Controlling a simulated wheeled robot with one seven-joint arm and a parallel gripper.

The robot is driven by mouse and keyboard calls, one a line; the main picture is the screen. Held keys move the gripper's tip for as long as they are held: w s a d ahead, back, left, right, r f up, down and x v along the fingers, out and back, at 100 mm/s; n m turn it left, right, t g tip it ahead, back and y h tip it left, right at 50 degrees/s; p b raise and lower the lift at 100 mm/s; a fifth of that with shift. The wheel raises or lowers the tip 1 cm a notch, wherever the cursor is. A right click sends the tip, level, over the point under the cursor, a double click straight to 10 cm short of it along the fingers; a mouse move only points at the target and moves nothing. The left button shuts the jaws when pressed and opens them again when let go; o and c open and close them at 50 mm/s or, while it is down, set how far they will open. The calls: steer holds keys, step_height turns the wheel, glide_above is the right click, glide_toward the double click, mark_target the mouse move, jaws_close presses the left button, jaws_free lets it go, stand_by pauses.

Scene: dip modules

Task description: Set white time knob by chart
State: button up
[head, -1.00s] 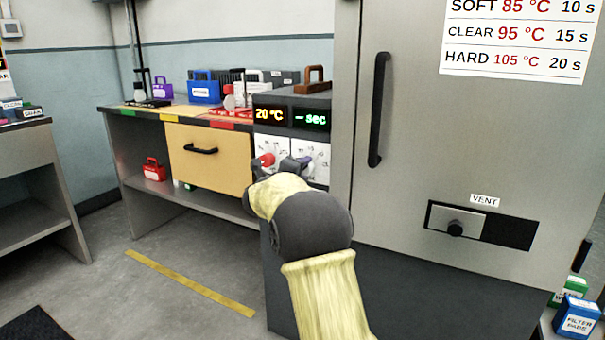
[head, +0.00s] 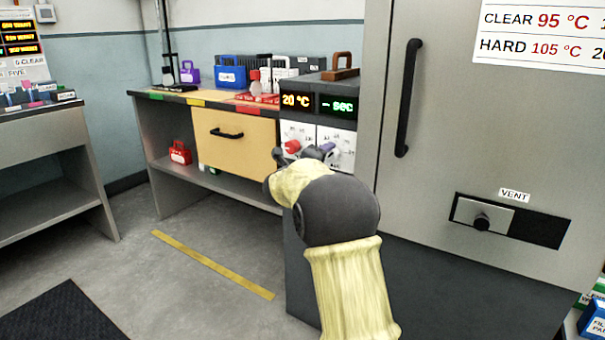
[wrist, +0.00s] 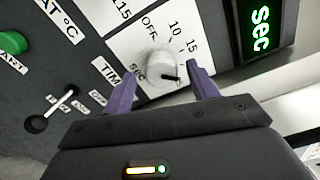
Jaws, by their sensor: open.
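The white time knob (wrist: 160,66) sits on the white dial plate in the wrist view, with a dark mark pointing right in the picture. OFF, 10 and 15 are readable around it. My gripper (wrist: 163,72) is open, its purple fingers on either side of the knob with visible gaps. In the head view my gripper (head: 304,154) is at the panel and the white knob is hard to make out behind it. The time display (head: 337,105) shows a dash and "sec". The chart (head: 545,35) shows CLEAR 95 °C and HARD 105 °C; its right side is cut off.
In the wrist view a toggle switch (wrist: 58,107) and a green button (wrist: 12,43) are on the panel. The tall cabinet with a black handle (head: 408,98) stands right.

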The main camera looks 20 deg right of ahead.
steer(key=p+v, duration=0.3)
steer(key=v, duration=1.2)
steer(key=shift+s+a+p, duration=0.2)
steer(key=shift+s+p, duration=0.05)
steer(key=shift+p, duration=0.05)
steer(key=shift+w, duration=0.1)
